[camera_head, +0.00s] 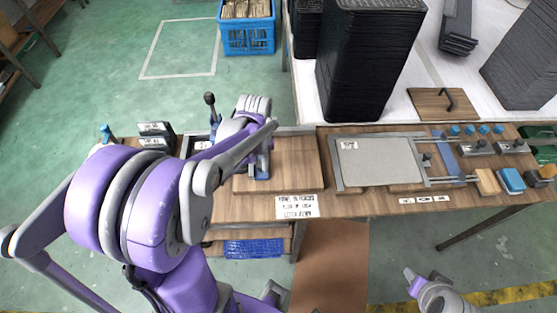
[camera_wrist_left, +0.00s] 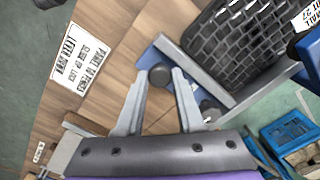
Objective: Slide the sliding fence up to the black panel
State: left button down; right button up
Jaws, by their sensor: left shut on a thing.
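The sliding fence shows in the left wrist view as a blue bar (camera_wrist_left: 146,54) with a grey strip along its edge and dark round knobs. My left gripper (camera_wrist_left: 160,77) has its two fingers closed around one knob (camera_wrist_left: 160,75). The black panel (camera_wrist_left: 238,45), with a grid of openings, lies just beyond the grey strip; whether they touch I cannot tell. In the head view, my left gripper (camera_head: 262,168) is over the left fixture on the bench, with blue of the fence beside it. My arm hides most of the black panel there. My right gripper (camera_head: 436,294) is low at the right.
A second fixture with a grey panel (camera_head: 376,163) and a blue bar (camera_head: 444,158) is to the right on the wooden bench (camera_head: 340,205). Tall stacks of black trays (camera_head: 365,60) stand behind. A blue crate (camera_head: 247,32) is on the floor at the back.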

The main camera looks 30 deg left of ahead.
pick_arm(q)
jog(key=shift+s+a, duration=0.1)
jog(key=c, duration=0.5)
grip_release()
jog(key=shift+c, duration=0.2)
notch_tip(320, 180, up, 11)
jog(key=p, duration=0.1)
jog(key=shift+f, duration=0.1)
